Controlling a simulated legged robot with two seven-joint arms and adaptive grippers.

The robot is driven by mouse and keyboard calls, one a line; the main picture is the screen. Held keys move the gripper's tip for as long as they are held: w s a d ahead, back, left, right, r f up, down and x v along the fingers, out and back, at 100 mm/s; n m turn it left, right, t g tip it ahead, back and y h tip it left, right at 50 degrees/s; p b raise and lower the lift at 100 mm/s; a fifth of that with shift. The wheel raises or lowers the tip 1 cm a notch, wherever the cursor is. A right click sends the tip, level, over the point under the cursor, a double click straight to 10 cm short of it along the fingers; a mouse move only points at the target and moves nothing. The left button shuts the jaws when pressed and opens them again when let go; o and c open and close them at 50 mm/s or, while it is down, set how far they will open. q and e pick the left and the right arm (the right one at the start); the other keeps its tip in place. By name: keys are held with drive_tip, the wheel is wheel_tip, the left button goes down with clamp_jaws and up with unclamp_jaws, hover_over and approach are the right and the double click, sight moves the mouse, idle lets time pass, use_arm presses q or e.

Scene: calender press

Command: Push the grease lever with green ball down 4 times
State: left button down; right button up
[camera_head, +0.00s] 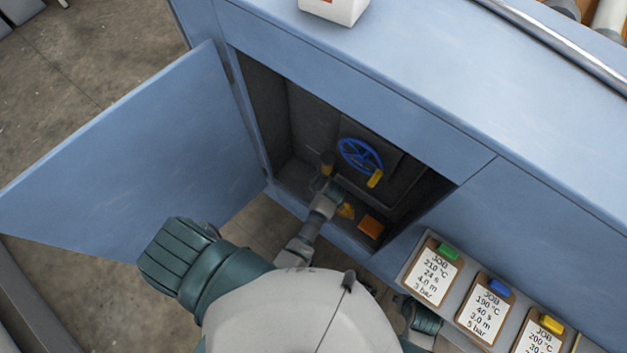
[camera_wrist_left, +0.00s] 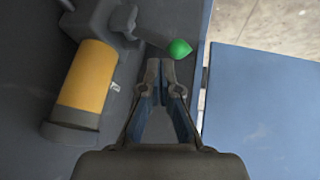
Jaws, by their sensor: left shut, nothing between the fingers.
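The green ball (camera_wrist_left: 180,48) shows in the left wrist view at the end of a short grey lever (camera_wrist_left: 150,39). The lever runs left to a grey fitting above a yellow cylinder (camera_wrist_left: 88,75) with a dark end cap. My left gripper (camera_wrist_left: 160,68) is shut and empty. Its fingertips are just below the ball and lever in that picture; I cannot tell whether they touch. In the head view my left gripper (camera_head: 324,177) is inside the open cabinet (camera_head: 300,125). The green ball cannot be made out there. My right gripper is not in view.
A blue handwheel (camera_head: 360,155) with a yellow handle is at the cabinet's back. An orange block (camera_head: 370,227) lies on its floor. The blue door (camera_head: 140,160) stands open at left. Job cards (camera_head: 434,272) are at lower right. A white container (camera_head: 335,8) stands on top.

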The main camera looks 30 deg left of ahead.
use_arm(q)
drive_tip(key=shift+s+a+f, duration=0.1)
drive_tip(key=shift+s+f, duration=0.25)
drive_tip(key=shift+f, duration=0.45)
drive_tip(key=shift+s+f, duration=0.3)
drive_tip(key=shift+f, duration=0.5)
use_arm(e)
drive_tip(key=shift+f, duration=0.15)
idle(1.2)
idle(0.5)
use_arm(q)
drive_tip(key=shift+w+r+p, duration=0.25)
drive_tip(key=shift+r+p, duration=0.4)
drive_tip(key=shift+r, duration=0.05)
drive_tip(key=shift+w+r+p, duration=0.3)
drive_tip(key=shift+r+p, duration=0.35)
drive_tip(key=shift+w+r+p, duration=0.25)
drive_tip(key=shift+r+p, duration=0.4)
drive_tip(key=shift+r, duration=0.05)
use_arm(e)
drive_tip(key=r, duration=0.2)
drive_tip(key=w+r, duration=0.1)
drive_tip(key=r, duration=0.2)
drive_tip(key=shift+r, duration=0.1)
